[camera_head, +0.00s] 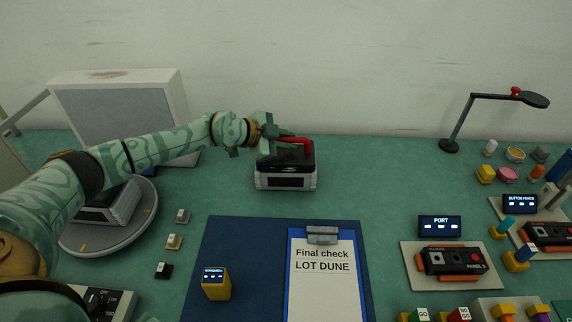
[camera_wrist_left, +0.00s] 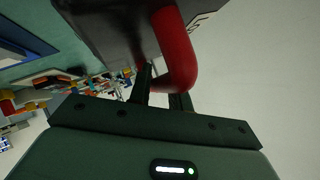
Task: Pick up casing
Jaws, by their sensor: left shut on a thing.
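The casing (camera_head: 286,182), a grey box with a black top and a red handle (camera_head: 298,140), is at the back middle of the green table. My left gripper (camera_head: 284,140) reaches in from the left and is shut on the handle. In the left wrist view the red handle (camera_wrist_left: 176,45) passes by the gripper's fingers (camera_wrist_left: 163,92), with the casing's dark body (camera_wrist_left: 105,30) beyond. I cannot tell whether the casing's underside touches the table. My right gripper is not in view.
A similar grey box (camera_head: 108,207) sits on a round turntable (camera_head: 140,222) at left. A grey panel (camera_head: 120,110) stands behind my left arm. A clipboard (camera_head: 323,275) and yellow block (camera_head: 215,284) lie on a blue mat (camera_head: 250,235). Devices and a lamp (camera_head: 495,97) occupy the right.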

